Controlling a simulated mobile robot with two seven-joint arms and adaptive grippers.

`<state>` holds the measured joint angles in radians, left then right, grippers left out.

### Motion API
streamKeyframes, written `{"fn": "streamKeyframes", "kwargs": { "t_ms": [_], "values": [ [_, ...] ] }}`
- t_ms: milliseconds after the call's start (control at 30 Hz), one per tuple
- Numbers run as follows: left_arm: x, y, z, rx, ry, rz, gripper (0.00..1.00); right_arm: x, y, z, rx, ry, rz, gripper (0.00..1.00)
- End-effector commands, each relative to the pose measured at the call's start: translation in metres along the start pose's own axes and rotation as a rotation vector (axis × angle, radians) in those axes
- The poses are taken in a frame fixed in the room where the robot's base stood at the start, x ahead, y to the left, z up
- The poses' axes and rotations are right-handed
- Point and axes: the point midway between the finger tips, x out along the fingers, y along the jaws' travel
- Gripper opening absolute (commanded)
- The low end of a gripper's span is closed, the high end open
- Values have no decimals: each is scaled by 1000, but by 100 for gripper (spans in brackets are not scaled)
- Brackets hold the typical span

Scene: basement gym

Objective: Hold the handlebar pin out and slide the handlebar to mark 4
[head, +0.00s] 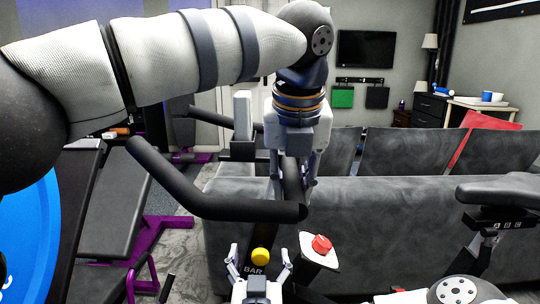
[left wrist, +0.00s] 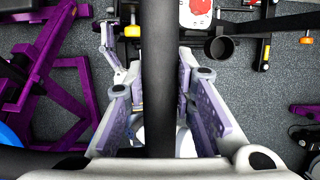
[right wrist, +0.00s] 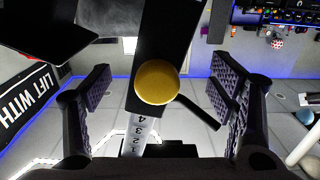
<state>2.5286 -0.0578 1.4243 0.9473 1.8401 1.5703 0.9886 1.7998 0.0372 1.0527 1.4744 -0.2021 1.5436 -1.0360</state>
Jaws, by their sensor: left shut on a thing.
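The black handlebar (head: 190,190) curves across the middle of the head view. My left gripper (head: 294,185) reaches down over it from above and is shut on it. In the left wrist view the bar (left wrist: 158,80) runs between the two finger pads. The yellow pin knob (head: 261,256) sits on the post marked BAR. My right gripper (head: 260,265) is open, with a finger on each side of the knob. In the right wrist view the knob (right wrist: 157,82) lies between the spread fingers, with gaps on both sides. A number scale (right wrist: 139,132) shows beside it, with 4 nearest the knob.
A grey sofa (head: 380,225) is behind the bike. The bike's black seat (head: 505,190) is at the right. A bench with a purple frame (head: 150,240) is at the left.

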Motion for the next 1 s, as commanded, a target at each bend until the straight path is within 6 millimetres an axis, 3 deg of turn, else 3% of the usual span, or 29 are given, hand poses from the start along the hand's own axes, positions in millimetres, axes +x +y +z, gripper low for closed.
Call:
{"fn": "streamKeyframes", "kwargs": {
  "t_ms": [500,1000],
  "values": [
    [-2,0,2,-3,-6,-2,0,-1,1,-2,-1,3,4,83],
    [-3,1,2,-3,-7,-2,0,-65,0,-2,0,3,1,83]
  ]
}}
